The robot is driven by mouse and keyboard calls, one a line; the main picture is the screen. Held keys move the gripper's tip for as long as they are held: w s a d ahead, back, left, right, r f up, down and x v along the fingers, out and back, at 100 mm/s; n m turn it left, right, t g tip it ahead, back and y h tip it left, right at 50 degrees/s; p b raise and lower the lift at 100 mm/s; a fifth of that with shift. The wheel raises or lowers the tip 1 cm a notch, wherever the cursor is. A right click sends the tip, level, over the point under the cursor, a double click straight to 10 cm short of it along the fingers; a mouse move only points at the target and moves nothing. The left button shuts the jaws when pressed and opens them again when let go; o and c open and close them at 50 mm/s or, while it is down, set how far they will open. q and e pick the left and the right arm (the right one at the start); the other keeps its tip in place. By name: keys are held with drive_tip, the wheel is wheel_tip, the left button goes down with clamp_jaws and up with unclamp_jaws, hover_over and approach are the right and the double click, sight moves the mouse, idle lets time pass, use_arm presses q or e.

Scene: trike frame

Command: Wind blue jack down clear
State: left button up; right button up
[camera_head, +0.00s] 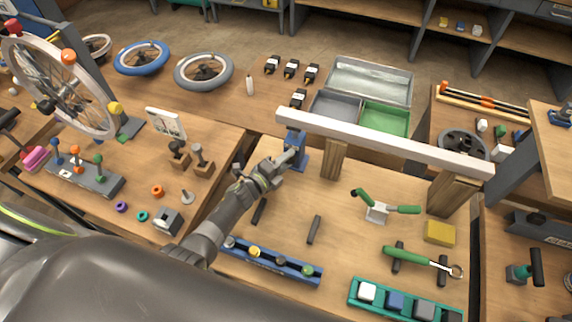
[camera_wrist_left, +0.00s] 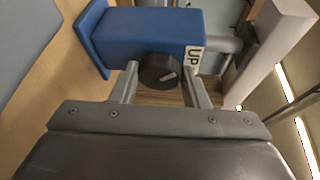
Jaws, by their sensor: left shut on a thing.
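The blue jack (camera_head: 298,147) stands under the left end of a long white beam (camera_head: 380,140). In the left wrist view the jack's blue body (camera_wrist_left: 165,30) carries an "UP" label (camera_wrist_left: 194,57) and a round black knob (camera_wrist_left: 160,71). A grey post (camera_wrist_left: 223,45) runs from the jack to a dark pad at the beam (camera_wrist_left: 270,50); I cannot tell whether pad and beam touch. My left gripper (camera_head: 290,158) is shut on the knob, one finger on each side, also in the left wrist view (camera_wrist_left: 160,82). My right gripper is not in view.
Wooden blocks (camera_head: 334,160) and (camera_head: 452,192) stand under the beam. A grey bin (camera_head: 335,106) and a green bin (camera_head: 385,118) are behind it. A green-handled clamp (camera_head: 377,211), a yellow block (camera_head: 440,232) and a blue rack (camera_head: 270,262) lie on the bench.

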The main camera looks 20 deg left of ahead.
use_arm(q)
drive_tip(key=n+b, duration=0.1)
drive_tip(key=n+t+b, duration=0.1)
drive_tip(key=n+b, duration=0.1)
drive_tip(key=shift+f+h, duration=0.3)
drive_tip(key=shift+h, duration=0.1)
drive_tip(key=shift+r+n+t+b, duration=0.1)
drive_tip(key=shift+n+t+b, duration=0.3)
drive_tip(key=shift+n, duration=0.4)
drive_tip(key=o, duration=1)
drive_tip(key=shift+c, duration=0.2)
